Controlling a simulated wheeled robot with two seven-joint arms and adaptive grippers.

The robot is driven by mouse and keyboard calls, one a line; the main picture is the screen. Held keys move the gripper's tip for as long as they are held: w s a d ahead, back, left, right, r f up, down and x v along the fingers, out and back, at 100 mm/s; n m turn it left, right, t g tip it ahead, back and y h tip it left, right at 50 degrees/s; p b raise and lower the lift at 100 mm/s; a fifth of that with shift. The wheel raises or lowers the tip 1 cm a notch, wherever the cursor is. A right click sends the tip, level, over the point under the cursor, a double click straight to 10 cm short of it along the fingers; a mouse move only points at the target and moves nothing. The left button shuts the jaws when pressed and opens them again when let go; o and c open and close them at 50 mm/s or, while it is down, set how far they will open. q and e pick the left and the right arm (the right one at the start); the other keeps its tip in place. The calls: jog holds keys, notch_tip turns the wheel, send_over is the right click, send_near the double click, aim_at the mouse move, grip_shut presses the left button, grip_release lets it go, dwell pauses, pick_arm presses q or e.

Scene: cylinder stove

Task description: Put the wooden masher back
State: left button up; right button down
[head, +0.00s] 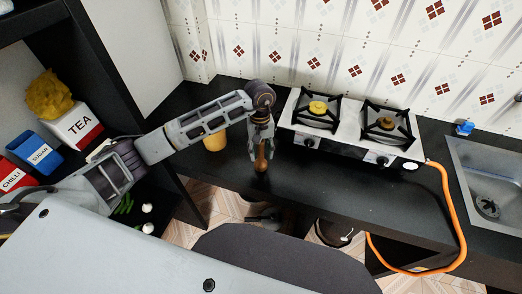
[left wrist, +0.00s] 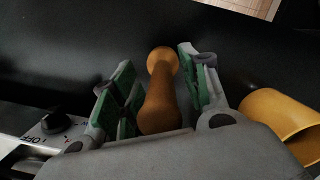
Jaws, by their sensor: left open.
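The wooden masher (head: 261,164) is a brown turned piece standing on the black counter, in front of the stove's left end. In the left wrist view the masher (left wrist: 160,92) lies between the two green-padded fingers, with a gap on each side near its round end. My left gripper (head: 261,145) is open around it, pointing down; it also shows in the left wrist view (left wrist: 157,85). A yellow-orange cup-like holder (head: 214,142) stands to the left on the counter, partly behind my arm. The holder's open mouth (left wrist: 285,117) shows at right in the left wrist view. My right gripper is not in view.
A two-burner stove (head: 350,128) stands right of the gripper, with an orange hose (head: 452,215) at its right side. A sink (head: 488,180) is far right. A dark shelf at left holds tea (head: 78,128) and sugar (head: 38,153) boxes. The black counter (head: 330,185) before the stove is clear.

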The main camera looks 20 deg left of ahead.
pick_arm(q)
jog(key=shift+r, duration=0.25)
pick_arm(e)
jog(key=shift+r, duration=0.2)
pick_arm(q)
jog(key=shift+w+r, duration=0.1)
jog(key=shift+r, duration=0.55)
jog(key=r, duration=0.3)
jog(key=r+b, duration=0.1)
jog(key=r, duration=0.2)
jog(key=w+r, duration=0.1)
jog(key=r, duration=0.2)
jog(key=shift+a, duration=0.25)
jog(key=shift+r+b, duration=0.3)
jog(key=shift+r, duration=0.4)
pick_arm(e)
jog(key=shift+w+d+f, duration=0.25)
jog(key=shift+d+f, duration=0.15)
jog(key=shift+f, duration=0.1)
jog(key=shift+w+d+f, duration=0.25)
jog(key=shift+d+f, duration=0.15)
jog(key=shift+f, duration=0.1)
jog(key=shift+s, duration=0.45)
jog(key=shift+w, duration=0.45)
